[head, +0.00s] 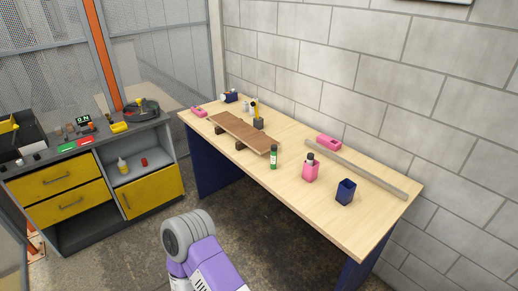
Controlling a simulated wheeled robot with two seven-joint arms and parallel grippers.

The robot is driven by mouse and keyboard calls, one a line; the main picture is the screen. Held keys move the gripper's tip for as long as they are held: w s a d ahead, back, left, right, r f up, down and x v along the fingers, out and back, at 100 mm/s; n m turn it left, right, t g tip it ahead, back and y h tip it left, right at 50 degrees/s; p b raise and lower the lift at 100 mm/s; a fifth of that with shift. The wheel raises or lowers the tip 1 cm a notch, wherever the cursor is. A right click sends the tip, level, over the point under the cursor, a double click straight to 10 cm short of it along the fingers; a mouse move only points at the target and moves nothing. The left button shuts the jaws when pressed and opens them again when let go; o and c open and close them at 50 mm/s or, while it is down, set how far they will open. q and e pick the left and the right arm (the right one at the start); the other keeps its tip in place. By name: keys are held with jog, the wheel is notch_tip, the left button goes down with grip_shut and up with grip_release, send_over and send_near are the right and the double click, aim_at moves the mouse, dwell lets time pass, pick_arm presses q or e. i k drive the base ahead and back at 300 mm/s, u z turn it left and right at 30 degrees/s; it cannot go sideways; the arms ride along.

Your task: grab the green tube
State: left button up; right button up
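The green tube (274,157) stands upright on the wooden table, near its front edge, at the right end of a brown board (240,130). It has a pale band around it and a dark top. Nothing is holding it. One of my arm links, purple and white with a grey ribbed part, shows at the bottom, well short of the table. Neither of my grippers is in the picture.
A long grey bar (357,169) lies along the wall. A yellow-drawered cabinet (60,186) stands left; floor lies between.

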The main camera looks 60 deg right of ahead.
aim_at(274, 148)
jog(key=z, duration=0.65)
jog(key=i, duration=1.5)
jog(key=z, duration=1.2)
